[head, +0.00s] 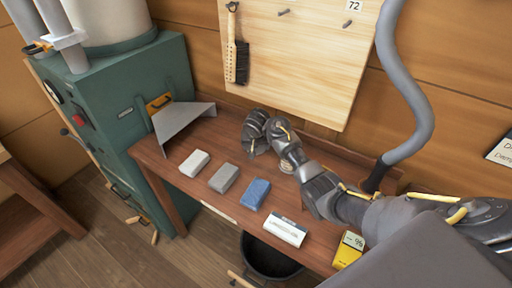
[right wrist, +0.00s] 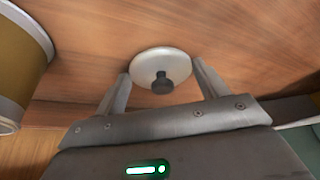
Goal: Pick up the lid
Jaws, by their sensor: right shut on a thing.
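The lid (right wrist: 160,70) is a small white disc with a dark knob, seen in the right wrist view against brown wood. My right gripper (right wrist: 161,78) has one finger at each side of the disc and is shut on it. In the head view my right gripper (head: 257,138) is over the back of the workbench, and it hides the lid there. I cannot tell whether the lid touches the wood. My left gripper is not in view.
The workbench (head: 226,211) carries white, grey and blue blocks (head: 255,193), a labelled white box (head: 285,229) and a yellow device (head: 349,249). A grey hose (head: 418,110) hangs at right. A yellowish can (right wrist: 22,65) stands left of the gripper in the right wrist view.

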